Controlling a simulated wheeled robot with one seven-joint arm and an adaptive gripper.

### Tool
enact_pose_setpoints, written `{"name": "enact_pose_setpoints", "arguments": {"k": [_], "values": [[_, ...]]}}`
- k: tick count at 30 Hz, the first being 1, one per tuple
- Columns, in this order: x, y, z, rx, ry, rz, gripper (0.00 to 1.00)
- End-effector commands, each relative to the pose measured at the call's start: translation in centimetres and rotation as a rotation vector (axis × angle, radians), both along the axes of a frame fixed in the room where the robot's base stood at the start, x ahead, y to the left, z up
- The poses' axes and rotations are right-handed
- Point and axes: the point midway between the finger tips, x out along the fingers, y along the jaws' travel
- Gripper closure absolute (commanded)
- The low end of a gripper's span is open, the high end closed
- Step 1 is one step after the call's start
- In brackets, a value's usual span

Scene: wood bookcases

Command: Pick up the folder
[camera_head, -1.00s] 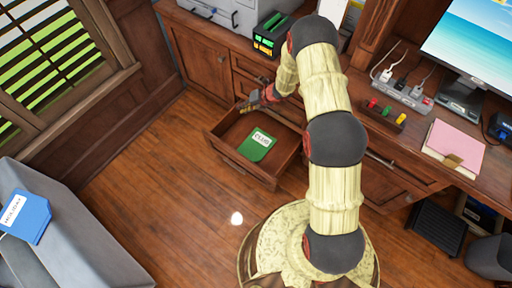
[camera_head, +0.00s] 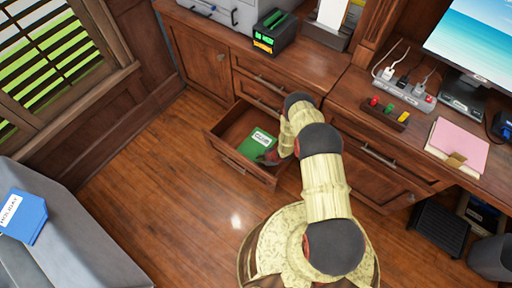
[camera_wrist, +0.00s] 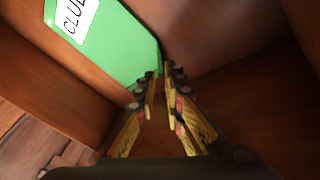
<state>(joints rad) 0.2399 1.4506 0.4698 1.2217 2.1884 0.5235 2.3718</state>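A green folder (camera_head: 259,142) with a white label lies in the open drawer. In the wrist view, the green folder (camera_wrist: 112,38) is at the upper left, and its label reads "CLUE" or similar. My gripper (camera_head: 270,157) is low in the drawer at the folder's lower right end, partly hidden by my arm. In the wrist view, my gripper (camera_wrist: 160,73) has a gap between its fingers, with the tips at the folder's near corner. I cannot tell whether they touch it.
The wooden drawer (camera_head: 228,156) has walls close around my gripper. A pink folder (camera_head: 461,142) lies on the desk at right. A blue folder (camera_head: 22,217) lies on the grey seat at left. The floor left of the drawer is clear.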

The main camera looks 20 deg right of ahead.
Motion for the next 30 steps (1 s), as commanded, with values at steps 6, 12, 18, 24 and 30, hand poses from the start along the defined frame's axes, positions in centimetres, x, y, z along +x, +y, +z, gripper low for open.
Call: {"name": "enact_pose_setpoints", "arguments": {"k": [6,12,18,24,30], "values": [[0.7,0.9,-1.9,0.000,-0.001,0.003,0.90],[1.6,2.0,-4.3,-0.001,-0.001,0.004,0.90],[1.9,2.2,-4.4,-0.001,-0.002,0.001,0.90],[1.9,2.1,-4.4,0.000,-0.002,0.003,0.97],[1.9,2.1,-4.4,0.000,-0.001,0.003,1.00]]}}
